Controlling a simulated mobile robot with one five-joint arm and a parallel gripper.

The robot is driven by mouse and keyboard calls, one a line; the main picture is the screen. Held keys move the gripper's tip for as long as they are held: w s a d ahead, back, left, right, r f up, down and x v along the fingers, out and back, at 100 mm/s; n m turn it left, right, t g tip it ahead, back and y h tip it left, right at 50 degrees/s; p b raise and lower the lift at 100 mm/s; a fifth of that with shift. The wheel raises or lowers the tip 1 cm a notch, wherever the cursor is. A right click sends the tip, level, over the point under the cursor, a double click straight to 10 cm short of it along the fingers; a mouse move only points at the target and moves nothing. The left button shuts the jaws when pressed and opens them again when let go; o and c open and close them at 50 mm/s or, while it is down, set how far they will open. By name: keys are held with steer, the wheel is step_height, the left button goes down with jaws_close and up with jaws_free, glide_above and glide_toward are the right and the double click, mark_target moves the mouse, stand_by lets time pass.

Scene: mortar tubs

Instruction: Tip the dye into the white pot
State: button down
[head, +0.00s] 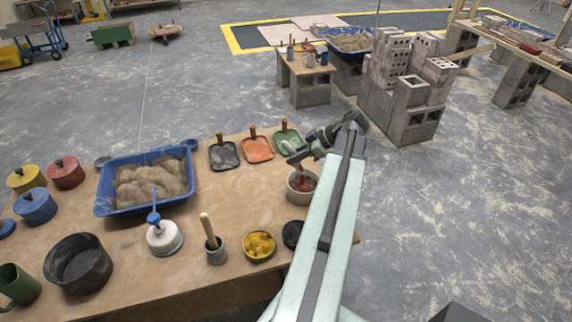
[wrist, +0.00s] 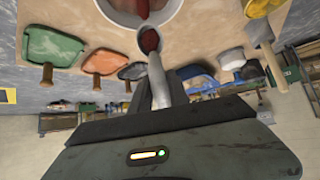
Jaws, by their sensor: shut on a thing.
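The white pot (head: 299,197) stands near the right end of the brown table, with red dye (head: 303,183) inside. Its rim also shows at the top of the wrist view (wrist: 176,22). My gripper (head: 303,152) is just above the pot and is shut on a pale spoon (wrist: 158,80). The spoon points towards the pot, and its bowl (wrist: 149,41) shows dark red dye. I cannot tell whether the spoon touches the rim. Part of the pot's inside is cut off in the wrist view.
Black, orange (head: 257,149) and green (head: 287,141) scoops lie behind the pot. A blue tub of mortar (head: 107,197) is left.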

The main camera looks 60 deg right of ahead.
steer(key=t+b, duration=0.1)
steer(key=s+t+b, duration=0.1)
steer(key=b, duration=0.1)
steer(key=shift+s+d+f+y, duration=0.2)
steer(key=shift+d+f+y, duration=0.1)
steer(key=shift+d+y, duration=0.1)
steer(key=shift+s+r+t+b, duration=0.25)
steer(key=shift+t+b, duration=0.15)
steer(key=shift+b, duration=0.2)
steer(key=shift+r, duration=0.15)
